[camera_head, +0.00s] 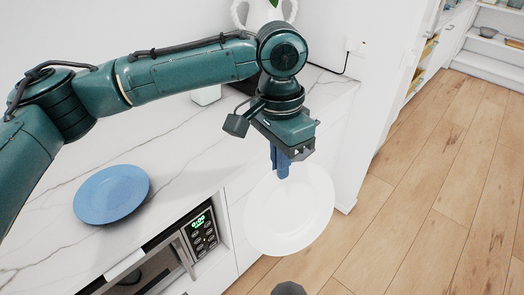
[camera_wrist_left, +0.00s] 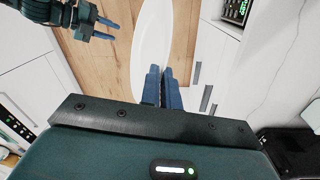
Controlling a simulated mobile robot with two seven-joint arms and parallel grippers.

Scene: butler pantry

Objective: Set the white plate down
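The white plate (camera_head: 292,215) hangs tilted from my left gripper (camera_head: 283,170), out past the front edge of the counter and above the floor. The blue fingers of my left gripper are shut on its upper rim. In the left wrist view the plate (camera_wrist_left: 152,38) shows narrow and edge-on beyond the closely spaced fingertips (camera_wrist_left: 163,72). My right gripper (camera_wrist_left: 112,30) shows at the upper left of the left wrist view, its fingers apart and empty, to the left of the plate.
A blue plate (camera_head: 112,194) lies on the white marble counter (camera_head: 170,140). A microwave (camera_head: 200,234) with a green display is built in under the counter edge. A white vase (camera_head: 262,14) stands at the back. The counter between blue plate and arm looks clear.

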